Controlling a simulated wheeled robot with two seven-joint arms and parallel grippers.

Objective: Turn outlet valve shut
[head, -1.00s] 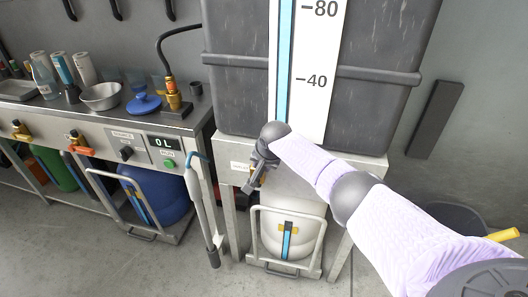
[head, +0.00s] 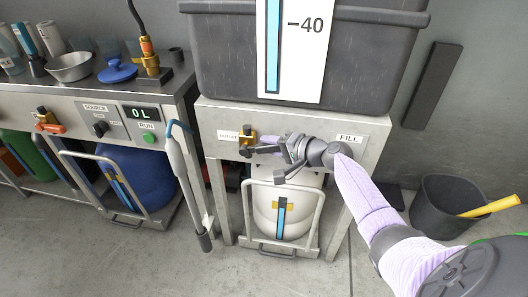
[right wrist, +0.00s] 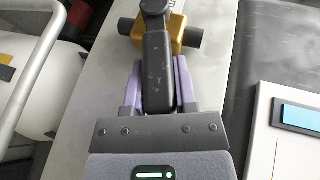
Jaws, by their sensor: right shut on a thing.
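The outlet valve (head: 247,133) is a brass body with a dark lever, on the front panel of the stand under the grey tank, beside a label that appears to read OUTLET. In the right wrist view its brass body (right wrist: 176,27) is near the top and its dark lever (right wrist: 158,75) runs down between my purple fingers. My right gripper (head: 268,150) is shut on the lever; it also shows in the right wrist view (right wrist: 158,88). In the head view the lever points right, roughly along the panel. My left gripper is not in view.
A white drum (head: 285,222) on a wheeled cart stands under the panel. A FILL label (head: 349,139) is right of my gripper. A bench (head: 170,95) with a bowl and a 0 L display is at left. A dark bucket (head: 437,212) is at right.

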